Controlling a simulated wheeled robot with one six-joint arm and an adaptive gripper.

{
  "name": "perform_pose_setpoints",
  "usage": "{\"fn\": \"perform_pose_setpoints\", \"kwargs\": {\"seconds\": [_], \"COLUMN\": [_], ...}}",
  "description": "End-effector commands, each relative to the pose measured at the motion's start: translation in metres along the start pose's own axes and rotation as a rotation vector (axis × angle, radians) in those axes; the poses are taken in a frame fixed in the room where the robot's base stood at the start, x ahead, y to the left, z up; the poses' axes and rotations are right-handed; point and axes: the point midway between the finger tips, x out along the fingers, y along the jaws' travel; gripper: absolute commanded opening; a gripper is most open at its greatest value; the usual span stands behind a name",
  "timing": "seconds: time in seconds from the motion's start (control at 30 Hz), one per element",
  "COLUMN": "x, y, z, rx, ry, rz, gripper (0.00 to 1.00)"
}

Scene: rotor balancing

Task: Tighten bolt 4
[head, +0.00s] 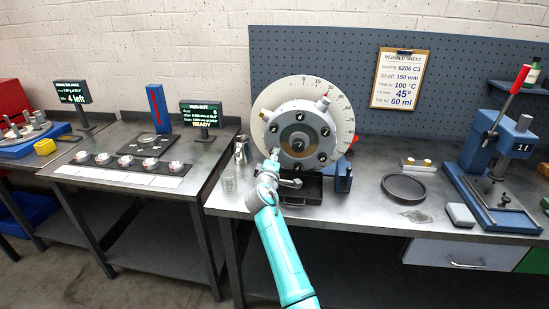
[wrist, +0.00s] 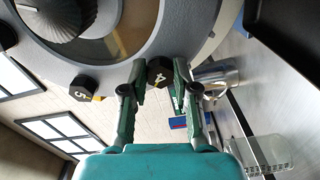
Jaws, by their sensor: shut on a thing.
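The rotor hub (head: 299,135) is a grey disc with several dark bolts on its face, mounted in front of a pale graduated dial (head: 339,108). My gripper (head: 273,160) reaches the lower left of the hub. In the wrist view, my gripper (wrist: 157,84) has one green finger on each side of a black hex bolt head marked 4, bolt 4 (wrist: 160,72), and is shut on it. A bolt marked 5 (wrist: 83,86) sits left of it on the grey rim. In the head view my gripper hides bolt 4.
A metal cup (head: 241,150) and a clear beaker (head: 229,180) stand left of the rotor. A blue-framed press (head: 490,160) stands at the far right.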

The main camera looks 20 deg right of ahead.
Motion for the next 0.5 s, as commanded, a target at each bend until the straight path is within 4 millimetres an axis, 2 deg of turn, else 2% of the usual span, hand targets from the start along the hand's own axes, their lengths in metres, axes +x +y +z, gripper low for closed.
{"fn": "perform_pose_setpoints", "kwargs": {"seconds": [0.5], "x": [-0.0001], "y": [-0.0031], "z": [-0.0007], "rx": [0.490], "ry": [0.000], "rz": [-0.001], "gripper": [0.00]}}
